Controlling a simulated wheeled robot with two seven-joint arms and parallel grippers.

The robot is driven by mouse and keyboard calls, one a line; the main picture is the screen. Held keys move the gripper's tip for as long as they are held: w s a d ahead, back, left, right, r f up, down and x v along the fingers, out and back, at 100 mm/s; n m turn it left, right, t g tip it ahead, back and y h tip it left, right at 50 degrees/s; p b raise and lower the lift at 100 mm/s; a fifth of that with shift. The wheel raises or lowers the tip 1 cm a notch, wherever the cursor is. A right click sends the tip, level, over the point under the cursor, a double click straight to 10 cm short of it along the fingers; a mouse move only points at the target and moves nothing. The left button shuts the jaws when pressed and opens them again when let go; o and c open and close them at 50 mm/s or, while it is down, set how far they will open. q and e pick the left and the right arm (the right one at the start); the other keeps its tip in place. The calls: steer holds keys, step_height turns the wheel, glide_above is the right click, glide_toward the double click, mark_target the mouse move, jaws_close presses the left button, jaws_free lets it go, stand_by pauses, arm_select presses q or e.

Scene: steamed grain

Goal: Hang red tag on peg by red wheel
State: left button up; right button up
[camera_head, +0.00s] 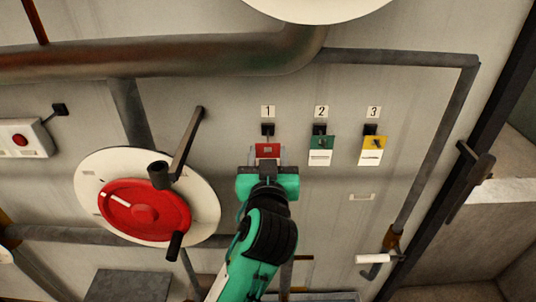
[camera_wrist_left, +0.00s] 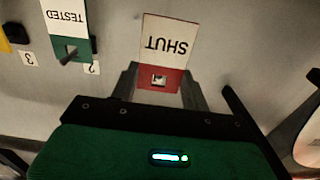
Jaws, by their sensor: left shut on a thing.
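The red tag (camera_head: 267,150) is under the black peg base (camera_head: 267,129) marked 1; its lower part is hidden by my left gripper (camera_head: 267,163). In the left wrist view the tag (camera_wrist_left: 172,79) has a white part reading SHUT, upside down, and a square hole. My left gripper (camera_wrist_left: 159,88) is shut on it. Whether the tag is still on peg 1 I cannot tell. The red wheel (camera_head: 128,215) sits on a white disc at the left. A small black block with a thin rod (camera_head: 59,109) is on the wall up and left of the wheel. My right gripper is not in view.
A green tag (camera_head: 320,143) hangs at 2 and a yellow tag (camera_head: 373,143) at 3. A dark crank lever (camera_head: 187,145) stands out near the wheel. A thick pipe (camera_head: 150,57) crosses above. A box with a red button (camera_head: 20,139) is at the far left.

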arm_select(q)
steer(key=s, duration=0.6)
steer(key=shift+s+d, duration=0.15)
stand_by(0.4)
stand_by(1.0)
steer(key=w, duration=0.6)
steer(key=shift+w+r, duration=0.1)
steer(key=shift+w, duration=0.45)
